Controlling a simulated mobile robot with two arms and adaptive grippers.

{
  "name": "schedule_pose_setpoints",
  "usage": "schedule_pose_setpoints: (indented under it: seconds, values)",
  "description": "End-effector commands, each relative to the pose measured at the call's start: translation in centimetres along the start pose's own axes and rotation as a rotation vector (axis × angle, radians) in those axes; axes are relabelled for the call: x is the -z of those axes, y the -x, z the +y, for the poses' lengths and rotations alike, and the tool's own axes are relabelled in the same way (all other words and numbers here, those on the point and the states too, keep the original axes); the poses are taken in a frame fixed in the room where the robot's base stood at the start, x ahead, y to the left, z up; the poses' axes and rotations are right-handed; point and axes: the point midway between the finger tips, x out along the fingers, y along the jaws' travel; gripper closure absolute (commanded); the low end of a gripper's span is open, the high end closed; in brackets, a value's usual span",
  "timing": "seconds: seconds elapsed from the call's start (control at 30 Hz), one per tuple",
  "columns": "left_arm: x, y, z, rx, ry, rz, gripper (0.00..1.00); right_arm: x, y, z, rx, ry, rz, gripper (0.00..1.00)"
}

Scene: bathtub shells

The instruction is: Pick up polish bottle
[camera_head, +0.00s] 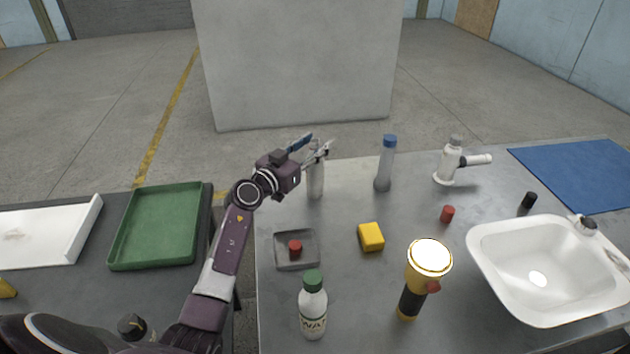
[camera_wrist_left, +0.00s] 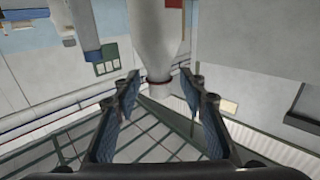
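My left gripper (camera_head: 318,150) is at the far left corner of the grey table, just above a pale slim bottle (camera_head: 316,184) standing upright. The gripper hides the bottle's top. A clear grey bottle with a blue cap (camera_head: 385,165) stands upright to the right. A white bottle with a green cap (camera_head: 313,308) and a partly readable label stands at the near left. No readable label marks any as polish. My right gripper is not in view.
A grey tray (camera_head: 279,262) holds a red-topped item. A yellow block (camera_head: 371,237), a yellow flashlight (camera_head: 412,288) and a white sink (camera_head: 490,278) share the table. A white spout fixture (camera_head: 450,165) stands at the back. A green tray (camera_head: 120,250) lies left.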

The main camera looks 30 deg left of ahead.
Motion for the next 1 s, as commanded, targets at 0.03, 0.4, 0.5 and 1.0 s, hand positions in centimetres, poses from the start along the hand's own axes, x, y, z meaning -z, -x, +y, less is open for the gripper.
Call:
schedule_pose_setpoints:
  seconds: [0.03,0.4,0.5,1.0]
  values:
    - [0.0,-0.2,0.0,0.000,-0.001,0.000,0.61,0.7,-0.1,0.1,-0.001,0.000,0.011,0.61]
    - [0.0,-0.2,0.0,-0.001,0.000,0.000,0.79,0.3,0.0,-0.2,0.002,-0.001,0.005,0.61]
    - [0.0,-0.2,0.0,-0.001,0.000,0.000,0.90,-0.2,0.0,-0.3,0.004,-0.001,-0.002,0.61]
    - [0.1,-0.2,0.1,-0.001,0.001,0.001,1.00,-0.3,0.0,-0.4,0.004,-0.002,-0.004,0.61]
